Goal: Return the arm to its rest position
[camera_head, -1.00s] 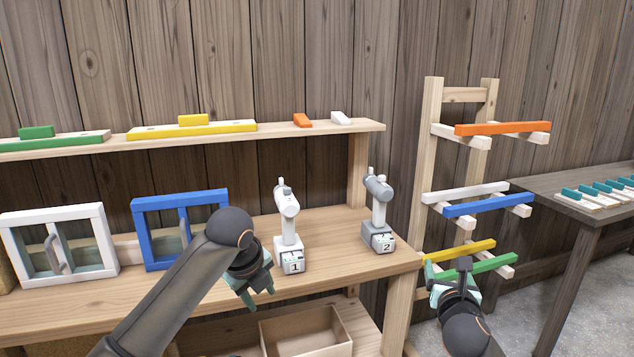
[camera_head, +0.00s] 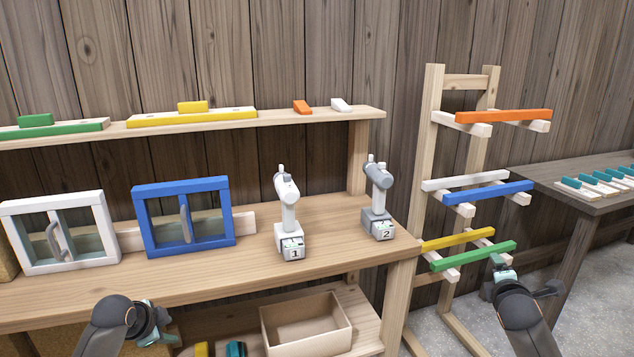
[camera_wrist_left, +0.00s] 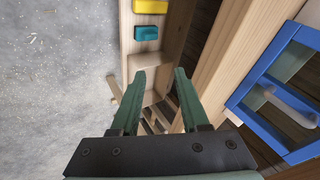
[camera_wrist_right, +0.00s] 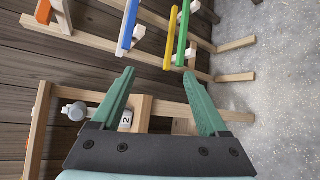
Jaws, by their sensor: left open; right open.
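My left gripper (camera_head: 160,338) is low at the left, in front of the wooden workbench (camera_head: 330,255). In the left wrist view its two green fingers (camera_wrist_left: 160,88) are apart with nothing between them. My right gripper (camera_head: 500,268) is in front of the rack at the right. In the right wrist view its green fingers (camera_wrist_right: 165,95) are apart and empty. Both grippers are clear of the bench top.
Two small machines, number 1 (camera_head: 289,215) and number 2 (camera_head: 378,205), stand on the bench. A blue framed window (camera_head: 185,252) and a white one (camera_head: 65,268) stand at left. An open box (camera_head: 335,342) lies on the lower shelf. A rack (camera_head: 430,160) holds coloured bars.

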